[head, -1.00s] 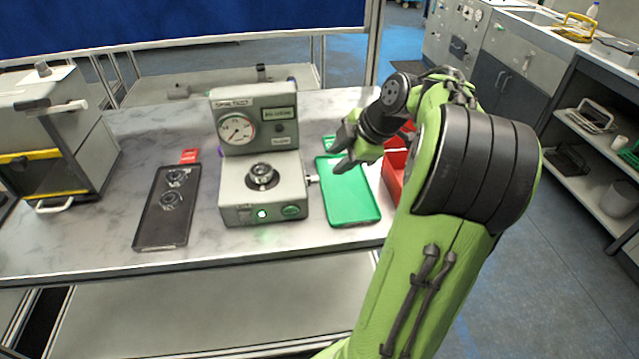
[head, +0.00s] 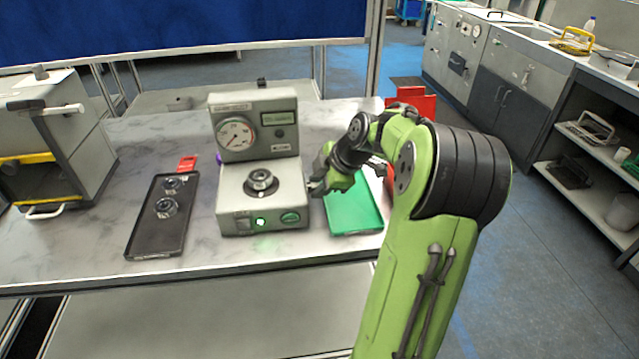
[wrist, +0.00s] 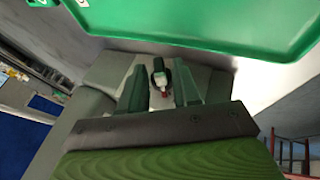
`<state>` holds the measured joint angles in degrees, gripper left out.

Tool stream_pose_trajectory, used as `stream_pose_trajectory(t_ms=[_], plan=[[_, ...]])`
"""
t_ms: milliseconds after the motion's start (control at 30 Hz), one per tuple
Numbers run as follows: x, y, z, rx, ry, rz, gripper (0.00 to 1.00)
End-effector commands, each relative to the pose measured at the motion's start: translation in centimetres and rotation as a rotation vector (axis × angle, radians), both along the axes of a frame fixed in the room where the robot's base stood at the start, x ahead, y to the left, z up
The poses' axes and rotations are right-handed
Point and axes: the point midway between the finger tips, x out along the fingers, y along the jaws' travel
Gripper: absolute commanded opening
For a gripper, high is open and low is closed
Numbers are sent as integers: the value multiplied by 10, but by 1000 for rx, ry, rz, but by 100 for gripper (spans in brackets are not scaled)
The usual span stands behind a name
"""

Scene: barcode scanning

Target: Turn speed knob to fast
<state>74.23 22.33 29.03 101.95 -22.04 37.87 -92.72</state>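The grey machine (head: 261,195) stands on the table in the head view, with a round dial, a small display and a green-lit button on its front. Its side knob was on the right side and is now hidden in the head view by my gripper (head: 316,184). In the wrist view the small knob (wrist: 160,76), pale with a dark part and a red mark, shows between the two fingers of my gripper (wrist: 161,86). The fingers are apart, one on each side of the knob, with a visible gap; I see no clear contact.
A green tray (head: 356,212) lies right of the machine under my arm, and shows in the wrist view (wrist: 215,25). A black tray (head: 150,232) with metal parts lies to the left. A red bin (head: 418,105) stands behind my arm. A grey cabinet (head: 60,130) is far left.

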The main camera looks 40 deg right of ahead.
Motion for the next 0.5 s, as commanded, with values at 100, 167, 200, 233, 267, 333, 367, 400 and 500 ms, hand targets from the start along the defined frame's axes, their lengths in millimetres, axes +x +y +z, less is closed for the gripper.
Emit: stream_pose_trajectory(t_ms=[100,167,200,233,267,333,367,400,500], plan=[[0,0,0,2,3,0,1],[0,0,0,5,7,2,1],[0,0,1,8,11,2,1],[0,0,1,12,16,2,1],[1,0,2,16,22,3,1],[1,0,3,29,41,2,1],[1,0,4,37,52,4,1],[2,0,5,50,69,3,1],[3,-1,7,85,121,3,1]])
